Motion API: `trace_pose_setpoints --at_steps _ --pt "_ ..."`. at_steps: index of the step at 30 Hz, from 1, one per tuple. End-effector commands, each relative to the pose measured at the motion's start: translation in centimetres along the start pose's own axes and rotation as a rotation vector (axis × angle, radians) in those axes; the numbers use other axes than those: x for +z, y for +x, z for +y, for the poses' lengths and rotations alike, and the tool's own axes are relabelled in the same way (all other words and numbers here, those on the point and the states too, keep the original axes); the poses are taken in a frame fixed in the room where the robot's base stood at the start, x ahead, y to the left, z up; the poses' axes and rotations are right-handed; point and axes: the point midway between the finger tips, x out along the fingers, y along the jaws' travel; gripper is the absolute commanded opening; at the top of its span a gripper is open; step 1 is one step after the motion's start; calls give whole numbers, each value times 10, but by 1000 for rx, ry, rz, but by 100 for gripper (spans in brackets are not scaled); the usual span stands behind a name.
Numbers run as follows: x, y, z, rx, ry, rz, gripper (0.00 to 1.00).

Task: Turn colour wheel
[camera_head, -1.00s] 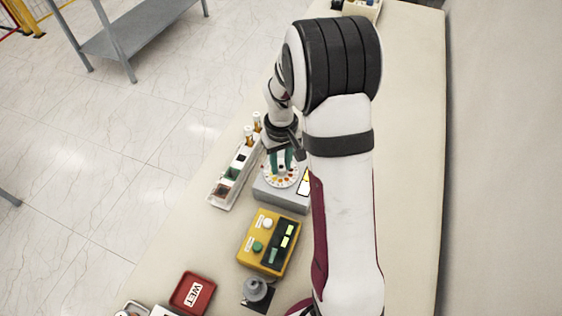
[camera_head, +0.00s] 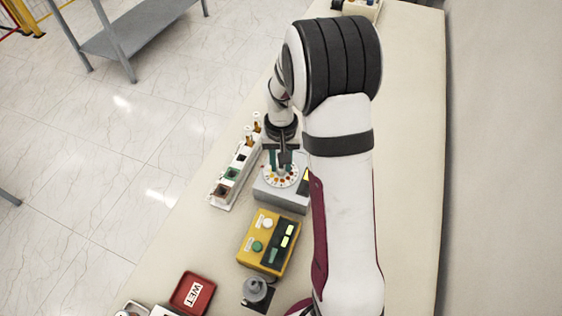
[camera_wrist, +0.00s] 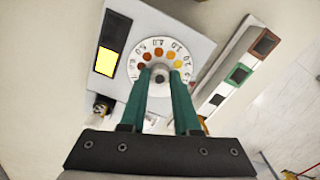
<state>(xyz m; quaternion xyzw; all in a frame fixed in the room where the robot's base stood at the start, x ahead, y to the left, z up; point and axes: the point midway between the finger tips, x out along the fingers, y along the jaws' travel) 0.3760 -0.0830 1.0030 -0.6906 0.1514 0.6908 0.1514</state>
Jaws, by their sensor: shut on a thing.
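The colour wheel (camera_wrist: 135,68) is a white disc with printed numbers and a ring of orange to yellow dots, set on a grey box (camera_wrist: 180,25). It also shows in the head view (camera_head: 293,181), partly hidden under my gripper (camera_head: 281,168). In the wrist view my gripper (camera_wrist: 160,76) has its green fingers on both sides of the dark hub at the wheel's centre, shut on it. The fingers hide the lower part of the wheel. A lit yellow window (camera_wrist: 106,62) sits in a black panel on the box, beside the wheel.
A white rack (camera_head: 222,196) with dark and green squares and small amber bottles (camera_head: 249,136) stands left of the box. A yellow box (camera_head: 262,228) with buttons, a grey knob (camera_head: 256,290) and a red WET tray (camera_head: 192,294) lie nearer. The table right of my arm is clear.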

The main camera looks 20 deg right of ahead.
Motion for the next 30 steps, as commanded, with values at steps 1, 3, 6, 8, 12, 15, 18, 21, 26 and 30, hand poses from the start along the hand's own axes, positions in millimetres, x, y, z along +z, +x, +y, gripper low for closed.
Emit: trace_pose_setpoints --at_steps 1,3,6,8,12,15,18,21,26,30 --pt "0 -1 0 -1 27 0 0" --pt "0 -1 0 -1 67 0 0" --pt "0 -1 0 -1 114 0 0" --pt "0 -1 0 -1 138 0 0" --pt "0 -1 0 -1 176 0 0" --pt "0 -1 0 -1 191 0 0" --pt "0 -1 0 -1 198 0 0" --pt "0 -1 0 -1 199 0 0" --pt "0 -1 0 -1 199 0 0" --pt "0 -1 0 -1 198 0 43"
